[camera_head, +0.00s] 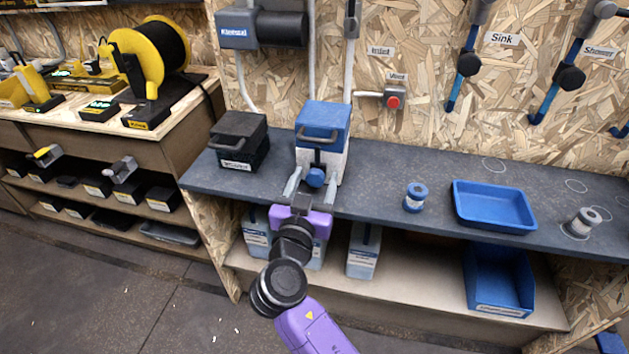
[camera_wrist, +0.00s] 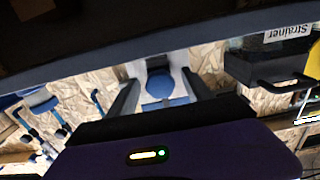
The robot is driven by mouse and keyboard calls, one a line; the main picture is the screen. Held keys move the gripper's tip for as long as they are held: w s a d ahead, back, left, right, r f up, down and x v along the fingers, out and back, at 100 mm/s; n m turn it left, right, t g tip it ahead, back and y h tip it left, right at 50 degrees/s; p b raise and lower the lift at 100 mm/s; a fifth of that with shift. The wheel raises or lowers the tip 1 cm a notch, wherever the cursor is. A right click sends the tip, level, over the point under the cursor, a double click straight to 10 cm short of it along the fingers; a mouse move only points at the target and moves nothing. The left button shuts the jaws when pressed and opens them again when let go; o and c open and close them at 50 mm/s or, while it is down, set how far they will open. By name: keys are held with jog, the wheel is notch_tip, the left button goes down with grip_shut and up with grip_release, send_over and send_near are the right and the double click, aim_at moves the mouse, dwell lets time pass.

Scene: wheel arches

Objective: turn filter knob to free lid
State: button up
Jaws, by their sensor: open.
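The wrist view also shows the blue knob (camera_wrist: 158,85) between the spread fingers of my gripper (camera_wrist: 160,88). I cannot tell whether the fingers touch it. The lid looks closed.
A black box (camera_head: 240,138), labelled Strainer in the wrist view, stands left of the filter. Bottles and a blue bin (camera_head: 499,278) sit on the shelf below.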

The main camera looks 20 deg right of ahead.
jog(key=shift+c, duration=0.5)
grip_shut()
jog(key=shift+n, duration=0.4)
jog(key=n+p, duration=0.1)
jog(key=n, duration=0.2)
jog(key=shift+n+p, duration=0.35)
jog(key=shift+n, duration=0.05)
jog(key=n+p, duration=0.2)
jog(key=n, duration=0.2)
jog(key=shift+r+n, duration=0.1)
jog(key=shift+n, duration=0.2)
jog(key=n+p, duration=0.3)
jog(key=n, duration=0.1)
jog(key=n+p, duration=0.2)
jog(key=n, duration=0.2)
jog(key=shift+n+p, duration=0.3)
jog(key=shift+p, duration=0.1)
